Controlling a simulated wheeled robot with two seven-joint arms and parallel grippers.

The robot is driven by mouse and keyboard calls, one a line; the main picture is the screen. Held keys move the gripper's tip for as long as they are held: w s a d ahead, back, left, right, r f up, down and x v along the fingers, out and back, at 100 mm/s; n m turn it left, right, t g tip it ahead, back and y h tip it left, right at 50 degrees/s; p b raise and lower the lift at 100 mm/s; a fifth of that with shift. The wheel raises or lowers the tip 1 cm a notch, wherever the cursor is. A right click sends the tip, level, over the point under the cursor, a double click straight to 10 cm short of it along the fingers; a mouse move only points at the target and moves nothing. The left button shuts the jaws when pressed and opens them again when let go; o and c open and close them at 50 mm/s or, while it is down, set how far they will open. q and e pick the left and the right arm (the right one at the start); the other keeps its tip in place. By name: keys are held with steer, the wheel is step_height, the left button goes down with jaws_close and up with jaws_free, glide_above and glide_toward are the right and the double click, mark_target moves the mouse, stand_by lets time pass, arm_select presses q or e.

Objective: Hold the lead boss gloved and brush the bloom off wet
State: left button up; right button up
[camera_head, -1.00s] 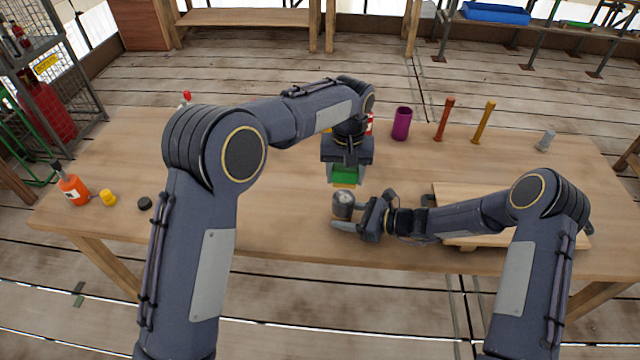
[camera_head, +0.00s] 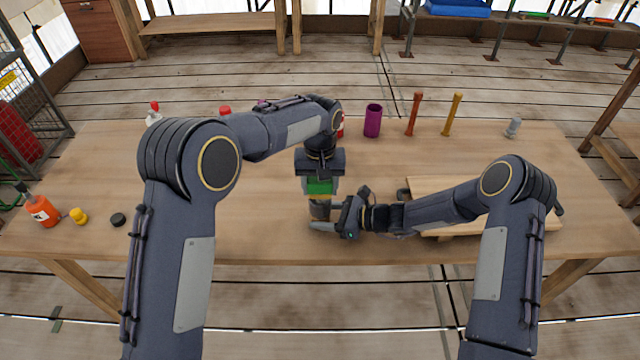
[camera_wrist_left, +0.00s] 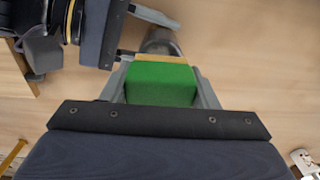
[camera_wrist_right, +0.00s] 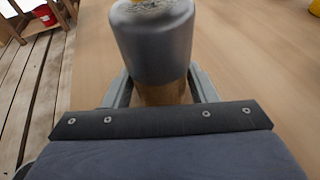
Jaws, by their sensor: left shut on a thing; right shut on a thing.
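The lead boss is a dull grey cylinder (camera_head: 320,211) with a brown lower part. In the right wrist view it stands upright (camera_wrist_right: 155,50), with a mottled pale patch on its top. My right gripper (camera_head: 326,228) is shut around the brown part, which shows between its fingers (camera_wrist_right: 160,92). My left gripper (camera_head: 320,184) points down and is shut on a green block with a yellow lower edge, the brush (camera_head: 321,187). The brush's yellow edge is at the top of the boss; I cannot tell if they touch. It also shows in the left wrist view (camera_wrist_left: 160,85).
A wooden board (camera_head: 430,184) lies under my right forearm. A purple cup (camera_head: 373,121), a red stick (camera_head: 413,115), a mustard stick (camera_head: 452,115) and a small grey item (camera_head: 514,127) stand behind. An orange bottle (camera_head: 43,211), yellow piece (camera_head: 79,216) and black disc (camera_head: 118,219) are left.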

arm_select(q)
steer(key=shift+f, duration=0.55)
stand_by(0.7)
steer(key=shift+w, duration=0.2)
steer(key=shift+w, duration=0.35)
steer(key=shift+s, duration=1.1)
steer(key=shift+w, duration=0.1)
steer(key=shift+w+f, duration=0.15)
steer(key=shift+w, duration=0.85)
steer(key=shift+s, duration=1.2)
steer(key=shift+w, duration=1.15)
